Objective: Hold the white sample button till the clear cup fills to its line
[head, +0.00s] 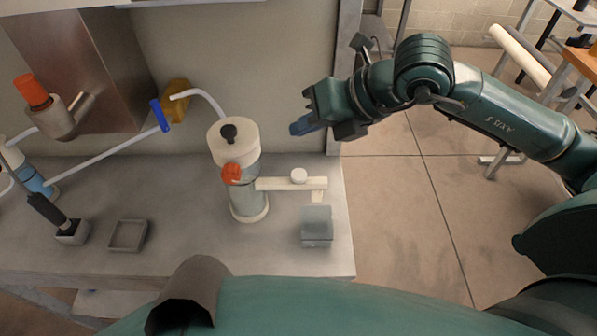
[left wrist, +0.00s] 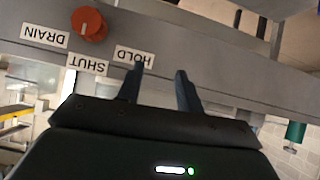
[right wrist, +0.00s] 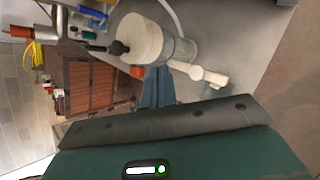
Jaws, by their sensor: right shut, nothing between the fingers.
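The white sample button (head: 299,176) is a round knob on top of a cream bar (head: 275,184) that juts right from the cream-capped cylinder (head: 248,200). The clear cup (head: 316,218) stands below the bar's right end, on a grey base; its line and any liquid in it are too small to tell. My right gripper (head: 301,126) is shut and empty, above and behind the button and apart from it. In the right wrist view its blue fingertips (right wrist: 158,88) are together, with the button (right wrist: 196,72) to their right. My left gripper (left wrist: 160,78) is open and empty.
An orange knob (head: 231,174) sits on the cylinder's front. A square grey tray (head: 128,235) and a black-handled tool (head: 60,220) are at left. The counter between tray and cylinder is clear. DRAIN, SHUT and HOLD labels surround a red knob (left wrist: 89,24).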

